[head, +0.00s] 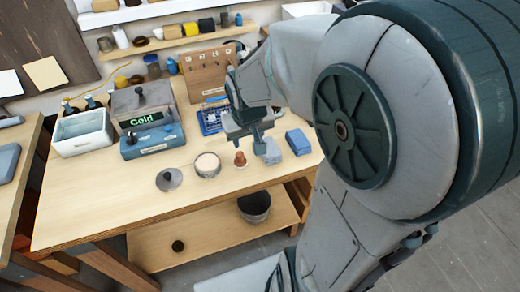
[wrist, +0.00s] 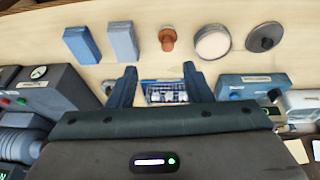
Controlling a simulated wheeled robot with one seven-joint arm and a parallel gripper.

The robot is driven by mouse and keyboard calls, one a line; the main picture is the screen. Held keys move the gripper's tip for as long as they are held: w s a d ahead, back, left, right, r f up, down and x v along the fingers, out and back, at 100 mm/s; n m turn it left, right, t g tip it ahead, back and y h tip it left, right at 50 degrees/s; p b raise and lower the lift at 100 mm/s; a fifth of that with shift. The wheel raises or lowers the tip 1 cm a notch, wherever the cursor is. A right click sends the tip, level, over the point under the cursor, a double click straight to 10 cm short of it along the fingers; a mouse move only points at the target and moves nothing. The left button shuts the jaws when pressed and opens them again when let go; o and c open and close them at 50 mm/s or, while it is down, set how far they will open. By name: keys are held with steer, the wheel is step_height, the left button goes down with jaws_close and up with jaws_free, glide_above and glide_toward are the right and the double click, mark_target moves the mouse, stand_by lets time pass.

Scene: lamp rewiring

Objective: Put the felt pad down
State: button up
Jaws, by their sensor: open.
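Two soft-looking rectangular blocks lie side by side on the workbench (head: 100,195): a blue block (head: 298,141) and a paler grey-blue block (head: 270,151). I cannot tell for certain which is the felt pad. Both also show at the upper left of the wrist view, the blue block (wrist: 82,44) left of the pale block (wrist: 122,41). My gripper (wrist: 160,70) is open, with nothing between its fingers. It is above the bench, and both blocks lie beyond its fingertips, off to the left in the wrist view. In the head view my gripper (head: 257,143) overlaps the pale block's edge.
A brown knobbed piece (head: 240,159), a round cream-topped tin (head: 207,165) and a dark lid (head: 169,179) stand nearby. A blue tray (head: 211,120), a "Cold" display unit (head: 143,108) and a white bin (head: 82,132) are farther back. The bench's front left is clear.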

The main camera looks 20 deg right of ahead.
steer(key=s+r, duration=0.7)
steer(key=s, duration=0.5)
steer(key=shift+s+a+r+y, duration=0.15)
steer(key=shift+s+r+y, duration=0.05)
steer(key=shift+s+y, duration=0.1)
steer(key=shift+f, duration=0.1)
step_height(320, 180, down, 2)
steer(key=shift+b, duration=0.85)
steer(key=shift+w, duration=0.1)
steer(key=shift+c, duration=0.9)
